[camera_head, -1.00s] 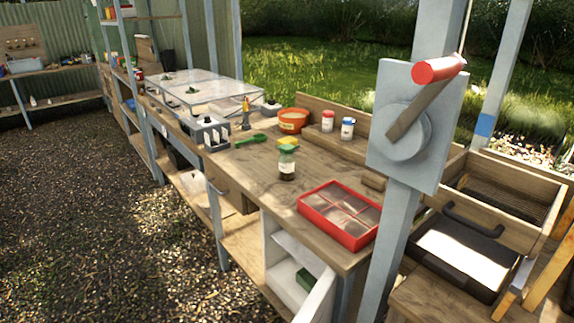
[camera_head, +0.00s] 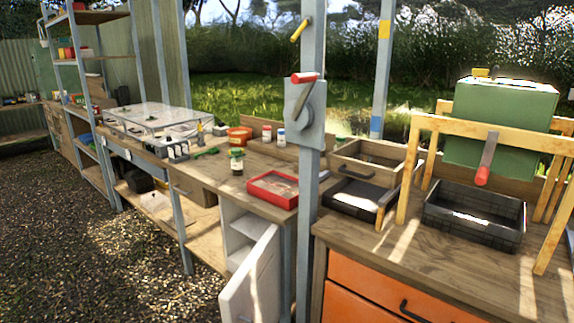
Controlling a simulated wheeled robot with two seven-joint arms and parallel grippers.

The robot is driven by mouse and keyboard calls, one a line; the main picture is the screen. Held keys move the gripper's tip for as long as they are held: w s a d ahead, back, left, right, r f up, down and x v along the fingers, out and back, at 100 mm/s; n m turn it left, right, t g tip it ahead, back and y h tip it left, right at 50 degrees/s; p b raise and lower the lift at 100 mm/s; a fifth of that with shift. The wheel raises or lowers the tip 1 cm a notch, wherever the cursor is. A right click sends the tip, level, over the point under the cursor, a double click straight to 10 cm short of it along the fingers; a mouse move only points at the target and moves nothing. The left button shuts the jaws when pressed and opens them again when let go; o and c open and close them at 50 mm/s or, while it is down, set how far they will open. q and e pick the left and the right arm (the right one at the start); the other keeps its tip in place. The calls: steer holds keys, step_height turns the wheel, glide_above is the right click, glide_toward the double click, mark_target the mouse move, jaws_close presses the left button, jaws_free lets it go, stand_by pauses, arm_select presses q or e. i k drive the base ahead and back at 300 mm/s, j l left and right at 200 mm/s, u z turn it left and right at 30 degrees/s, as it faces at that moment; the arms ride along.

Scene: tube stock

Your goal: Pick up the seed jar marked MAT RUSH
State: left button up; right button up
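Three small jars stand on the wooden bench. A clear jar with a green lid (camera_head: 237,162) stands left of the red tray. A white jar with a red lid (camera_head: 267,134) and a white jar with a blue lid (camera_head: 281,137) stand side by side near the bench's back board. The labels are too small to read, so I cannot tell which one is marked MAT RUSH. Neither of my grippers is in view.
A red-rimmed tray (camera_head: 272,190) lies near the bench's front edge. A grey post with a crank plate (camera_head: 304,115) rises at its right. A white cabinet door (camera_head: 250,280) hangs open below. Gravel floor (camera_head: 100,250) is clear at left.

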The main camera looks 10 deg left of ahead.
mark_target(237, 160)
steer(key=i+j+z, duration=0.4)
steer(key=j+z, duration=0.2)
steer(key=i+j+z, duration=0.1)
steer(key=j+z, duration=0.25)
steer(key=j, duration=0.2)
